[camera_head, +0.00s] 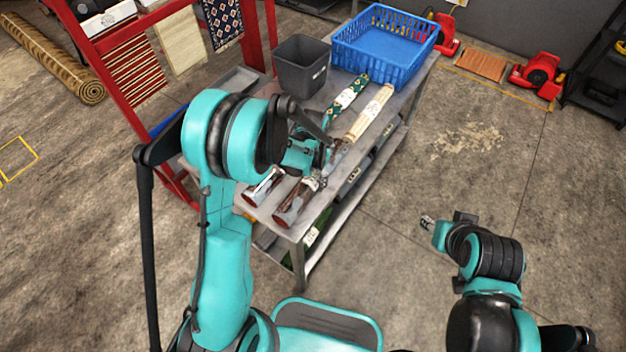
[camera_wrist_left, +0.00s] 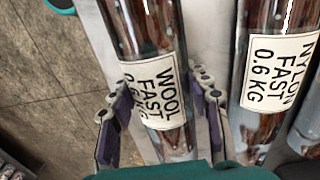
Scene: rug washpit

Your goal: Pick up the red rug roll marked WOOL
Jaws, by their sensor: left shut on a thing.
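The dark red, glossy rug roll marked WOOL (camera_wrist_left: 143,28) lies between the two fingers of my left gripper (camera_wrist_left: 160,98) in the left wrist view. The fingers are shut on it from both sides near its label. In the head view this roll (camera_head: 290,212) is at the near right end of the grey cart, and my left gripper (camera_head: 318,180) is over its far part, partly hiding it. A similar red roll marked NYLON (camera_wrist_left: 265,25) lies beside it, apart from the fingers. My right gripper (camera_head: 428,222) is over the floor at right; its jaws are too small to read.
The cart top (camera_head: 325,92) also bears a green patterned roll (camera_head: 346,97), a cream roll (camera_head: 370,112), a dark grey bin (camera_head: 301,66) and a blue basket (camera_head: 385,50). A red rack (camera_head: 120,90) stands at left.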

